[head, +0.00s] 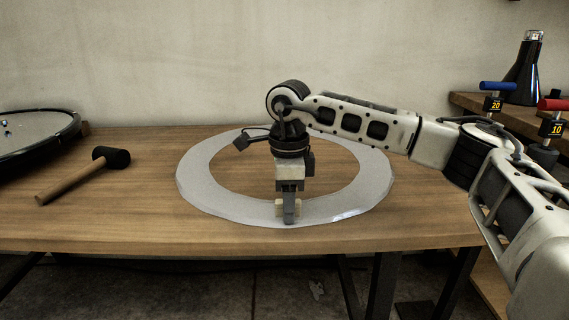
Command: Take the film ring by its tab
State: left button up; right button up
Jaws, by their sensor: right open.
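The film ring (206,182) is a flat, pale translucent ring lying on the wooden table. Wood shows through its open middle. My right gripper (289,215) points down over the ring's front edge, with its fingertips at or just above the film there. It is open. The arm and gripper hide part of the ring's back and front. I cannot make out the tab; it may be hidden by the fingers. My left gripper is not in the view.
A mallet (75,182) with a dark head lies to the left. A round dark-rimmed drum-like object (74,128) stands at the far left. The table's front edge is close to the ring.

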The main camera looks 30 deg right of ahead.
grip_shut()
